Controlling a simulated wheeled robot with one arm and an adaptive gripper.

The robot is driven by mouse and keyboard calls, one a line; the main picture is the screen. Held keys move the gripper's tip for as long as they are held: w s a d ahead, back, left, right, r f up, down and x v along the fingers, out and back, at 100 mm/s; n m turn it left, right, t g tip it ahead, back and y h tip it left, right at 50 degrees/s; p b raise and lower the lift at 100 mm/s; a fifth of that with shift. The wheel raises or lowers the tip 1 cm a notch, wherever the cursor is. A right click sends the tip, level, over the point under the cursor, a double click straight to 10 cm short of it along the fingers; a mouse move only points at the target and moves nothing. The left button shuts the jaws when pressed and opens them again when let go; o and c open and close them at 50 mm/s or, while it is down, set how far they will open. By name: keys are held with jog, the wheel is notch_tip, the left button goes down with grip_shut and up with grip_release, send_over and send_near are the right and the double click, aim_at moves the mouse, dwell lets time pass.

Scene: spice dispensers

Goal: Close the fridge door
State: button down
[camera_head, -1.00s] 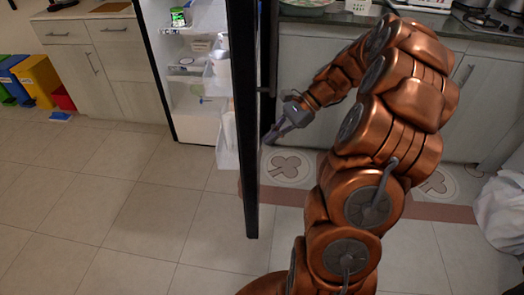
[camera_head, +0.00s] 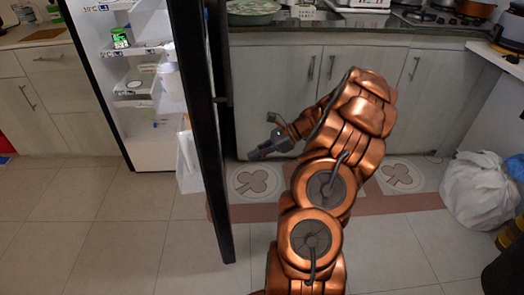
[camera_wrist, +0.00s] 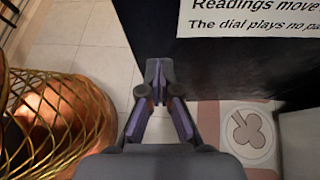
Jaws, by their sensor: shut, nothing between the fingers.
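The fridge (camera_head: 150,150) stands open at the left in the head view, with its lit shelves showing. Its dark door (camera_head: 207,130) stands swung out toward me, seen nearly edge-on. My gripper (camera_head: 252,156) is to the right of the door, on its outer side, with a small gap between them in the picture. In the wrist view my gripper (camera_wrist: 158,68) is shut and empty, its fingertips together. A black panel (camera_wrist: 225,65), likely the door's outer face, lies ahead and to the right there. Whether the fingertips touch it cannot be told.
Grey cabinets (camera_head: 290,85) and a counter (camera_head: 350,28) run behind my arm. A white bag (camera_head: 478,190) sits on the floor at the right. A gold wire basket (camera_wrist: 60,115) is close on the left in the wrist view. Tiled floor is clear before the fridge.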

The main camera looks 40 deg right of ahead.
jog(key=a+r+b+x, duration=0.1)
jog(key=x, duration=0.7)
jog(key=shift+w+r, duration=0.3)
jog(key=shift+a, duration=0.15)
